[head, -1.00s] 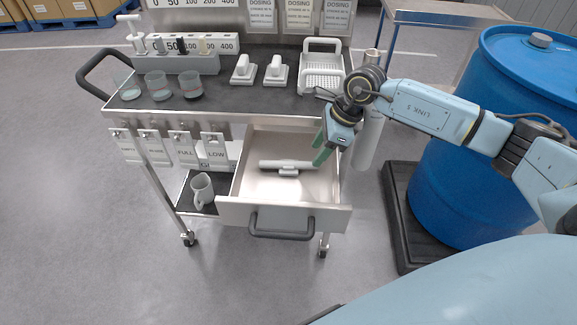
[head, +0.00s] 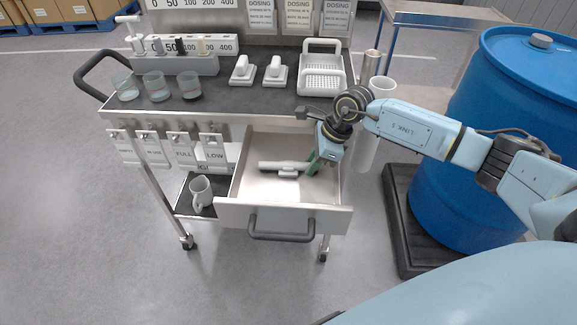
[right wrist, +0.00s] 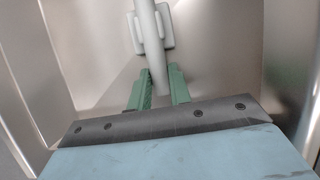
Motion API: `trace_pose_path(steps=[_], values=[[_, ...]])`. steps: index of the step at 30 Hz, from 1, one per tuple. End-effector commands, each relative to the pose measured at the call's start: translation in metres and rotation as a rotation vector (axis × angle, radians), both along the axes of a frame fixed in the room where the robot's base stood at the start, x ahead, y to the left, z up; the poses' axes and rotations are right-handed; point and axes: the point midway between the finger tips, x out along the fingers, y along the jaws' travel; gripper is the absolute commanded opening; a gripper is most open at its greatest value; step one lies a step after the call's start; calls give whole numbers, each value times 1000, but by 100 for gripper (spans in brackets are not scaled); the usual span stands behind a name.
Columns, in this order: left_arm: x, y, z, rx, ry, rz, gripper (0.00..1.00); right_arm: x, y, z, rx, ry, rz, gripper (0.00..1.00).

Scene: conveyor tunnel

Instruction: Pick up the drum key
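The drum key (head: 284,167) is a light grey T-shaped piece lying in the open drawer (head: 275,208) of the cart. My right gripper (head: 312,164) reaches down into the drawer at the key's right end. In the right wrist view the key (right wrist: 150,35) shows its bar running down between the two green fingers of the right gripper (right wrist: 160,80), with its wider cross-piece beyond the tips. The fingers stand apart, with a gap seen beside the bar, so the gripper is open around or just above it; the height is hard to tell. My left gripper is out of view.
The drawer walls stand close around the right gripper. The cart top (head: 225,98) above holds glass beakers (head: 155,86), white-handled tools (head: 274,70) and a white basket (head: 322,70). A blue drum (head: 480,130) stands right of the cart. A white mug (head: 200,190) sits on the lower shelf.

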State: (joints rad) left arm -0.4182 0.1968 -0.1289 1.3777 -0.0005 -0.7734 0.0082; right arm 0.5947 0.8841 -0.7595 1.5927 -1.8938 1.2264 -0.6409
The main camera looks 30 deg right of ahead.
Motion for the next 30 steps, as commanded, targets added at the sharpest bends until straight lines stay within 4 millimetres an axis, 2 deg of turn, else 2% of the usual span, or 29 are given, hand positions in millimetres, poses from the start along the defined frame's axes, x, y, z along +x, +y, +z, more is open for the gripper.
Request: trace_pose_path(steps=[3, 12, 14, 24, 30], values=[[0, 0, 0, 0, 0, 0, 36, 0, 0, 0, 0, 0, 0, 0], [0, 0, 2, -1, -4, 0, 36, 1, 0, 6, 0, -2, 0, 0], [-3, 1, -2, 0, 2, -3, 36, 1, 0, 14, -1, -3, 0, 0], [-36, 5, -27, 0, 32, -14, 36, 1, 0, 80, -1, -3, 0, 0], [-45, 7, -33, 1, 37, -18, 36, 0, 0, 99, 0, -2, 1, 0]])
